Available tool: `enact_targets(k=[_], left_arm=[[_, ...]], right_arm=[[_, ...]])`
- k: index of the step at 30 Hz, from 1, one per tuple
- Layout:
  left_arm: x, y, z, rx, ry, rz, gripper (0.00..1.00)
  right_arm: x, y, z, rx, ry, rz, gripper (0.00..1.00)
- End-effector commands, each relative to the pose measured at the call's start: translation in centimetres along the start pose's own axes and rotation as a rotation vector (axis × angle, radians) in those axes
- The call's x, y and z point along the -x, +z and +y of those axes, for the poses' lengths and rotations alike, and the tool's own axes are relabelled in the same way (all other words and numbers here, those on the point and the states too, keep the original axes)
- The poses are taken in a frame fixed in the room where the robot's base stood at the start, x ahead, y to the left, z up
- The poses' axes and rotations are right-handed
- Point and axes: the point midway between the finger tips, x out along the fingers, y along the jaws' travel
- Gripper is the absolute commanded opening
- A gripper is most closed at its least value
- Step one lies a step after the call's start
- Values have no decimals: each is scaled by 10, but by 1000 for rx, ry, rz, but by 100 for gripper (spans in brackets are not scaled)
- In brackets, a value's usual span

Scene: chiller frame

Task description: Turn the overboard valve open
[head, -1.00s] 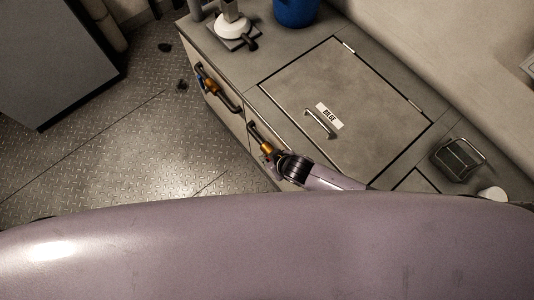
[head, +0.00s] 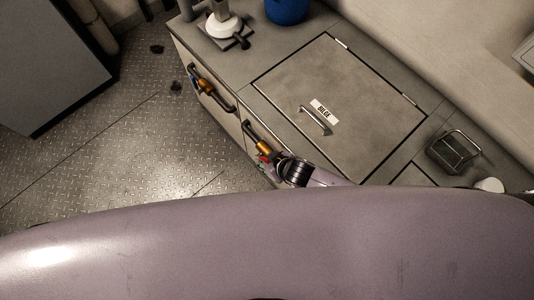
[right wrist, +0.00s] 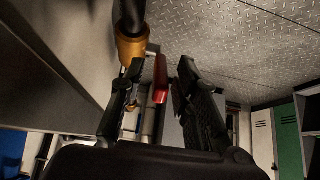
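Two brass valves on dark pipes are on the cabinet's front in the head view: a farther one (head: 207,86) with a blue part, and a nearer one (head: 263,147) with a red handle (head: 265,158). I cannot read which is the overboard valve. My right gripper (head: 273,162) is at the nearer valve, its fingers mostly hidden. In the right wrist view, the brass body (right wrist: 130,48) is ahead and the red handle (right wrist: 160,80) lies between the open fingers of my right gripper (right wrist: 158,72), with gaps beside it. My left gripper is not in view.
The cabinet top has a hatch (head: 340,95) labelled BILGE with a metal handle (head: 315,121). A blue container (head: 286,10), a white fitting (head: 222,24) and a wire holder (head: 455,150) stand around it. The diamond-plate floor (head: 120,140) at left is largely clear.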

Motion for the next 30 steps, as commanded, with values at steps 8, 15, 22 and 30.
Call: enact_targets(k=[8,15,22,30], left_arm=[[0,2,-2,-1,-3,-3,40],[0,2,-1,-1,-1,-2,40],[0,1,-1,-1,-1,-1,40],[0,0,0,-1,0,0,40]], right_arm=[[0,0,0,0,0,1,31],[18,0,0,-1,-1,0,31],[58,1,-1,0,-2,1,31],[103,0,0,0,-1,0,31]])
